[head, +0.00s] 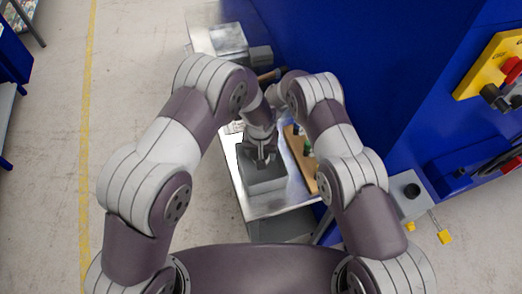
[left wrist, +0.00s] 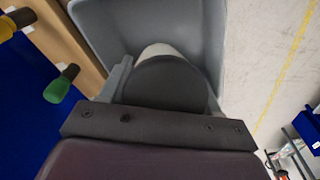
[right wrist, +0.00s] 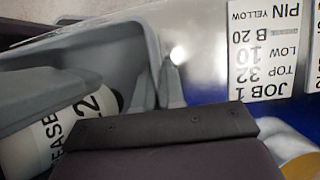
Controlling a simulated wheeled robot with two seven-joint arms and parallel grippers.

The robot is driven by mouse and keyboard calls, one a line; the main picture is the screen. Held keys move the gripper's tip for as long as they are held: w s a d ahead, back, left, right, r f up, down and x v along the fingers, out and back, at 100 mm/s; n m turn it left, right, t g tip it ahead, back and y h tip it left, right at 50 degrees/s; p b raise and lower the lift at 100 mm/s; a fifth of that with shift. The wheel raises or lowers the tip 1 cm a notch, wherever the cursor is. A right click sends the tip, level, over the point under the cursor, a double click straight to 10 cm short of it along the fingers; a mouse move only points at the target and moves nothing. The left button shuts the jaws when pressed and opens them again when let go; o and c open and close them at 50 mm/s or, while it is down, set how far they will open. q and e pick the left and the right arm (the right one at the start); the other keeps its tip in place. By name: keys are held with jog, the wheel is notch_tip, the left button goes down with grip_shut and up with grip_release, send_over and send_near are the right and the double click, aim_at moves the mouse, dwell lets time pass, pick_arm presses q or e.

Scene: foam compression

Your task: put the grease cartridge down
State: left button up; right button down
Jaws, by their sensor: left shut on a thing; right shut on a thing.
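The grease cartridge, a white cylinder with a dark end (left wrist: 170,85), sits between the fingers of my left gripper (left wrist: 165,88), which is shut on it. In the right wrist view its lettered white body (right wrist: 50,140) shows at the left, inside or just over a grey bin (right wrist: 100,35). The bin (head: 265,188) stands on the metal table top in the head view, under my left gripper (head: 263,154). My right gripper (right wrist: 158,85) is shut with the bin's wall between its fingers. The cartridge's underside is hidden, so I cannot tell whether it touches the bin floor.
A wooden board (head: 298,160) with tools lies right of the bin; green (left wrist: 62,83) and yellow (left wrist: 8,25) handles show in the left wrist view. A printed job card (right wrist: 262,55) lies beside the bin. A blue machine wall (head: 400,80) stands close on the right.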

pick_arm(q)
jog(key=shift+f, duration=0.25)
jog(key=o, duration=1.4)
jog(key=shift+r, duration=0.1)
